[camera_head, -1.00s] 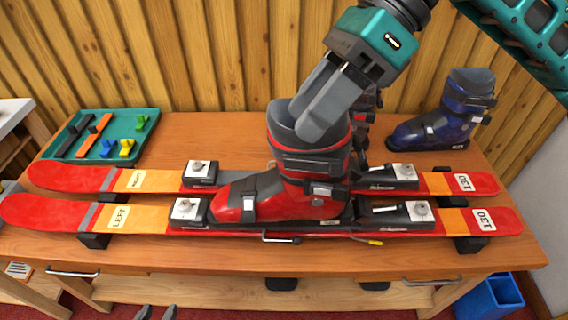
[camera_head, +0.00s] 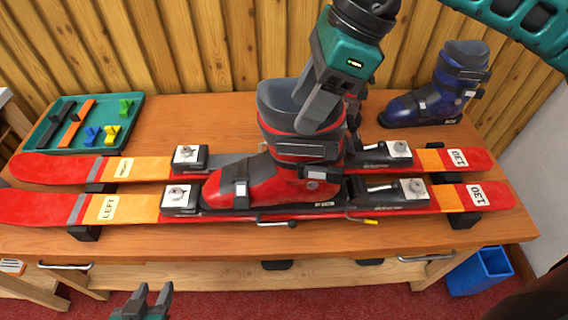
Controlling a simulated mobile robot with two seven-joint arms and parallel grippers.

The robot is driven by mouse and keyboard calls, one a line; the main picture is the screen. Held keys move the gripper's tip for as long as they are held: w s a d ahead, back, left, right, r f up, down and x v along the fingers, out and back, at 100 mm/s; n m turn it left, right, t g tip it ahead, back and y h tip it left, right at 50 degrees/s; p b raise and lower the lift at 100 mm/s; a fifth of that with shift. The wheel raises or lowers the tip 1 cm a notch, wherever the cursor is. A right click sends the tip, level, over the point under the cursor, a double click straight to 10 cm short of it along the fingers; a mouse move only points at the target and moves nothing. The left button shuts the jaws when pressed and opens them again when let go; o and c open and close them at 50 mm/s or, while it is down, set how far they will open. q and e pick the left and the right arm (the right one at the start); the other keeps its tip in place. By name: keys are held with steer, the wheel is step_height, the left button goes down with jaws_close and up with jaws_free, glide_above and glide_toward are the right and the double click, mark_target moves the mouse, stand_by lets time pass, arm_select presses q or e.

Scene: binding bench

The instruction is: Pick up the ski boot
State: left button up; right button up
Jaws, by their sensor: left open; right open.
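A red and dark grey ski boot (camera_head: 262,182) stands upright on the front ski (camera_head: 40,206), between its toe and heel bindings. Its toe points left. My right gripper (camera_head: 318,115) comes down from above at the right side of the boot's cuff. Its jaws are open, and its fingers overlap the cuff in the picture; I cannot tell whether they touch it. A blue ski boot (camera_head: 440,95) stands at the back right of the bench. Part of another red and grey boot shows behind my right gripper. My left gripper (camera_head: 151,292) is open and empty at the lower left, in front of the bench.
A second ski (camera_head: 60,168) lies behind the front one, on the wooden bench (camera_head: 220,240). A green tray (camera_head: 48,138) with small coloured tools is at the back left. A yellow-tipped tool (camera_head: 362,220) lies by the front ski. A blue bin (camera_head: 480,272) stands on the floor.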

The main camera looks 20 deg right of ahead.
mark_target(293, 111)
steer(key=a+f, duration=0.2)
steer(key=f, duration=0.1)
steer(key=shift+w+a+f, duration=0.2)
steer(key=shift+w+a, duration=0.05)
steer(key=shift+w, duration=0.1)
steer(key=shift+c, duration=0.3)
jaws_close()
stand_by(0.7)
steer(key=shift+r, duration=0.1)
